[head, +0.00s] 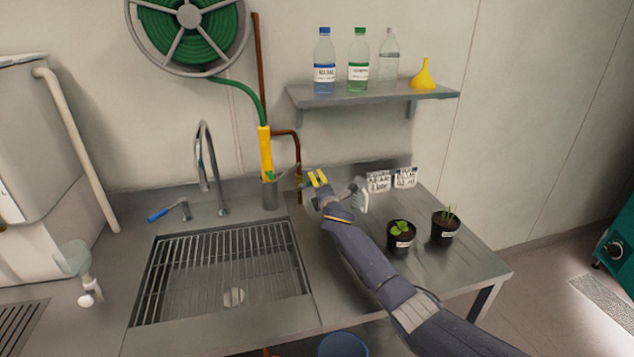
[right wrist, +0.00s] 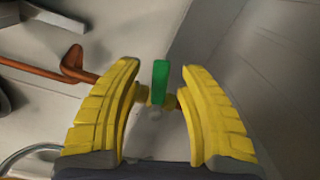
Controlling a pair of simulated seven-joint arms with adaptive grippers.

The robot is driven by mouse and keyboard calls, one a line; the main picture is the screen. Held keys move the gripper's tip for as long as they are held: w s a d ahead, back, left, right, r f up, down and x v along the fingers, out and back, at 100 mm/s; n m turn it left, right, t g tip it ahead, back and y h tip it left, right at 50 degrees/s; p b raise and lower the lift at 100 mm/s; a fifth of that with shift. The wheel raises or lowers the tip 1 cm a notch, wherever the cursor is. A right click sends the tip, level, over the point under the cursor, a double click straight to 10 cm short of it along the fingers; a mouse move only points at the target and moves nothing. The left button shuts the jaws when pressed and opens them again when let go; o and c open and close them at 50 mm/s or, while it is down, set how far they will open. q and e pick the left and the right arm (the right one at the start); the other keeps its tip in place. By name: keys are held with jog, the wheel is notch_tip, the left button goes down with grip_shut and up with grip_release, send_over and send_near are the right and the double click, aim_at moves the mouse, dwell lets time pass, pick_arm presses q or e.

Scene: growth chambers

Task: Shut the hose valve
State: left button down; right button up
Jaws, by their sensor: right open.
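The hose valve has a green lever (right wrist: 160,80) on a small brass-coloured body (right wrist: 168,102) in the right wrist view. The lever stands upright in that picture, between my right gripper's two yellow fingers. My right gripper (right wrist: 160,100) is open, with a gap visible on both sides of the lever. In the head view my right gripper (head: 317,179) is close to the wall, just right of the lower end of the copper pipe (head: 297,150). The valve is small and hard to make out there. My left gripper is not in view.
A green hose (head: 243,88) runs from the reel (head: 189,17) to a yellow hose wand (head: 265,153) left of the pipe. A spray bottle (head: 360,196) and label cards (head: 378,181) stand right of my gripper. Two potted plants (head: 401,241) (head: 445,226) are nearer. A shelf (head: 375,95) is above.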

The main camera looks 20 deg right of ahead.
jog(key=shift+w, duration=0.4)
jog(key=shift+o, duration=0.3)
grip_shut()
